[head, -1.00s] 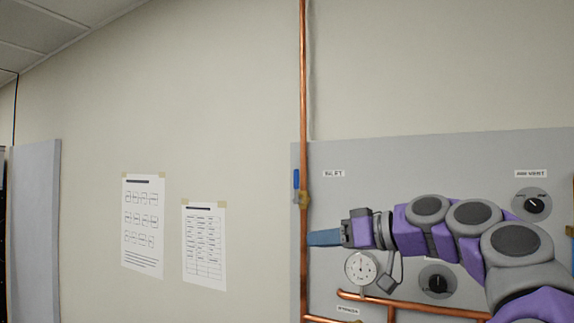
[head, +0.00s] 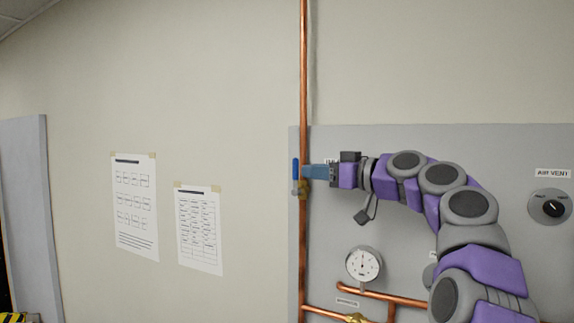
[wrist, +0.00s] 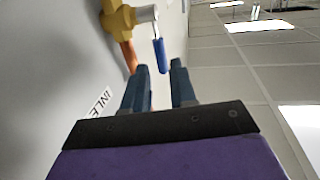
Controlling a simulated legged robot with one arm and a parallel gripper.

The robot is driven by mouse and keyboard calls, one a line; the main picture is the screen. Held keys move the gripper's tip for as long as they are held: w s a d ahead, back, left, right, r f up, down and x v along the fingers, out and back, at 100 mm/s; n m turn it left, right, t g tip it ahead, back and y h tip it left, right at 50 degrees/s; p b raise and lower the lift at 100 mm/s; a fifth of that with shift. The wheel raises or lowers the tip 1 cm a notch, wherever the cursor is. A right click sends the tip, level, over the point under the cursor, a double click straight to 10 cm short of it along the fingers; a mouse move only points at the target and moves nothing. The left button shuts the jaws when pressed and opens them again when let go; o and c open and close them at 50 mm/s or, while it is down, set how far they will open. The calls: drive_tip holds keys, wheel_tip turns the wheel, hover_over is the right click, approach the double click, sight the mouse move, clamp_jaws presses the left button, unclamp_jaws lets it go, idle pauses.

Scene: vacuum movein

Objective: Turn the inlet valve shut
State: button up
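The inlet valve has a brass body (head: 303,188) on the vertical copper pipe and a blue lever (head: 296,171). The lever points up, alongside the pipe on its left. In the wrist view the blue lever (wrist: 161,56) hangs from a silver arm on the brass body (wrist: 117,18). My gripper (head: 307,171) reaches in from the right, its fingertips at the lever's height. In the wrist view my gripper (wrist: 158,68) is open, with a gap between its two fingers. The lever's end appears in line with that gap, near the fingertips. I cannot tell whether they touch.
The copper pipe (head: 303,80) runs up the wall. On the grey panel (head: 340,220) are a gauge (head: 364,265), an air vent knob (head: 552,208) and lower copper pipes (head: 385,296). Two paper sheets (head: 134,205) (head: 199,228) hang at left. The wall above is clear.

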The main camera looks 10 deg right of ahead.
sight(297, 169)
drive_tip(key=p+x, duration=0.2)
drive_tip(key=x, duration=0.3)
drive_tip(key=shift+w+r, duration=0.1)
drive_tip(key=shift+w, duration=0.25)
drive_tip(key=shift+w+a+r, duration=0.1)
drive_tip(key=shift+w+a, duration=0.05)
drive_tip(key=shift+a, duration=0.05)
drive_tip(key=shift+p+x, duration=0.3)
drive_tip(key=shift+x, duration=0.95)
drive_tip(key=shift+s+a, duration=0.15)
drive_tip(key=shift+s, duration=0.2)
drive_tip(key=shift+c, duration=0.2)
clamp_jaws()
